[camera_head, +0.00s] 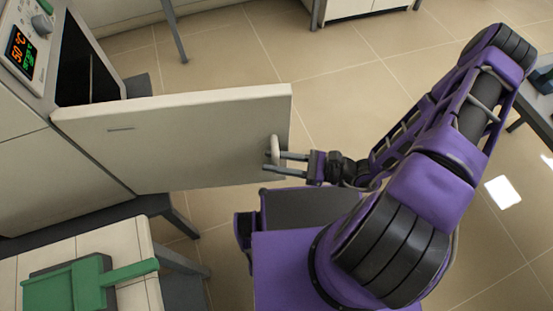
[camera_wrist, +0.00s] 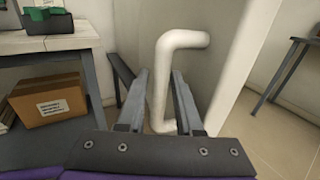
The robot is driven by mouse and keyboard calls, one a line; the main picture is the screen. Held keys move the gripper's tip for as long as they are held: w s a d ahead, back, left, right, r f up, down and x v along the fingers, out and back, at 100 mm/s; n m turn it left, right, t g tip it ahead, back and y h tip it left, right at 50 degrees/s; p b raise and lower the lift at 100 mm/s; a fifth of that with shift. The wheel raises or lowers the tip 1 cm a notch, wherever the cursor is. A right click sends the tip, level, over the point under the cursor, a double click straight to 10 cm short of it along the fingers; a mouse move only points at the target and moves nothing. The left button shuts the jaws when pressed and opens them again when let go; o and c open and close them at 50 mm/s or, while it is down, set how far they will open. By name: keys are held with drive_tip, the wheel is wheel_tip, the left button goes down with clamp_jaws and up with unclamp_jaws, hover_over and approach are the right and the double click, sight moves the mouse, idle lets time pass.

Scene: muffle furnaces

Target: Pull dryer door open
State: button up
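The dryer (camera_head: 50,70) stands at the upper left in the head view, with a lit display on its panel. Its pale door (camera_head: 180,140) is swung well out, and the dark chamber opening shows behind it. The white handle (camera_head: 274,150) is near the door's free edge. My gripper (camera_head: 272,162) is at the handle. In the wrist view the handle's bar (camera_wrist: 158,85) stands between the two fingers of my gripper (camera_wrist: 158,95), which are apart with visible gaps on both sides. The door (camera_wrist: 225,60) also shows there behind the handle.
A cardboard box (camera_wrist: 48,100) sits on a low shelf in the wrist view. Another table (camera_head: 535,110) is at the right. Floor (camera_head: 330,60) beyond the door is clear.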

drive_tip(key=shift+d, duration=0.1)
drive_tip(key=b+v, duration=0.1)
drive_tip(key=v, duration=1.6)
drive_tip(key=shift+d, duration=0.15)
drive_tip(key=shift+f, duration=0.1)
